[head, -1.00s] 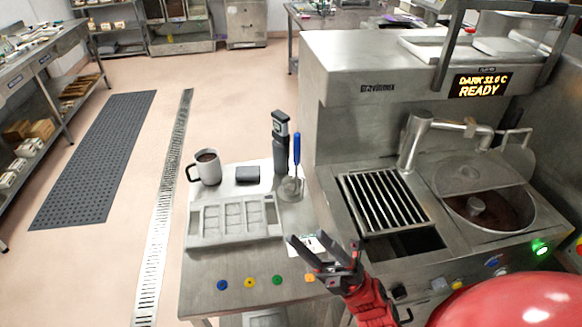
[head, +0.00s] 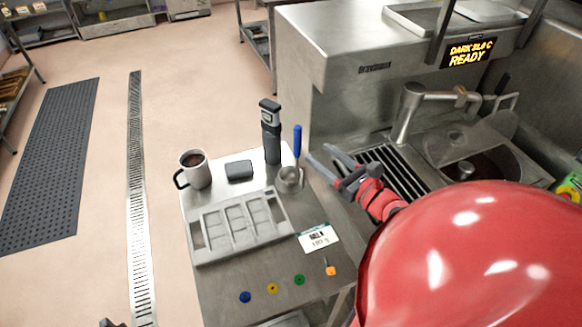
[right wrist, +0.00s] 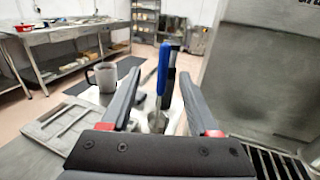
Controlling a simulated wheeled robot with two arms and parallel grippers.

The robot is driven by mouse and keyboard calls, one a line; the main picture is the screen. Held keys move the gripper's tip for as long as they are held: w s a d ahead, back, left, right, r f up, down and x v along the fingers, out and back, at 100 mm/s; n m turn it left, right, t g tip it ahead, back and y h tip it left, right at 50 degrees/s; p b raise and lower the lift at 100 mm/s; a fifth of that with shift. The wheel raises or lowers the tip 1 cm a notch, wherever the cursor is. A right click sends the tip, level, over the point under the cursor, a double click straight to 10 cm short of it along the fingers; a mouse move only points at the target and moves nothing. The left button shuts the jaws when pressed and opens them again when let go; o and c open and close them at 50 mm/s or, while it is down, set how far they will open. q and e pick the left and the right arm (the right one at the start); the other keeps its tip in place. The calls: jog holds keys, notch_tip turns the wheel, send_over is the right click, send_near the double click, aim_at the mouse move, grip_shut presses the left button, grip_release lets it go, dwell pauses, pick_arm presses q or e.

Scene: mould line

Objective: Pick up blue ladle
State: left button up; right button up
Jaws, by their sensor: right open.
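The blue ladle (head: 297,143) stands upright at the right side of the small steel table, its blue handle up and its metal bowl low by the table edge. My right gripper (head: 317,152) is open and empty, just right of the ladle, its fingers pointing toward the handle. In the right wrist view the blue handle (right wrist: 163,70) shows ahead, between the open fingers (right wrist: 160,80) in the picture. It looks apart from both fingers. A small dark tip at the bottom edge of the head view may be my left gripper (head: 110,322); its jaws cannot be made out.
A black stick-shaped device (head: 271,138) stands close behind the ladle. A mug (head: 195,168), a dark box (head: 239,171), a grey mould tray (head: 240,228) and a label card (head: 318,238) are on the table. The steel machine (head: 345,70) with its grate is at the right.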

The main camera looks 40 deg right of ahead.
aim_at(298, 135)
jog(key=w, duration=0.2)
jog(key=w+p, duration=0.1)
jog(key=w, duration=0.1)
jog(key=w+p, duration=0.1)
jog(key=w, duration=0.1)
jog(key=shift+w+a+r, duration=0.1)
jog(key=shift+w+a, duration=0.2)
jog(key=shift+a, duration=0.05)
jog(key=shift+w+p, duration=0.3)
jog(key=shift+w, duration=0.5)
jog(key=shift+w+r+p, duration=0.1)
jog(key=shift+w+p, duration=0.25)
jog(key=shift+w, duration=0.05)
jog(key=w+p, duration=0.2)
jog(key=w, duration=0.2)
jog(key=shift+w+d, duration=0.1)
jog(key=shift+w, duration=0.2)
grip_shut()
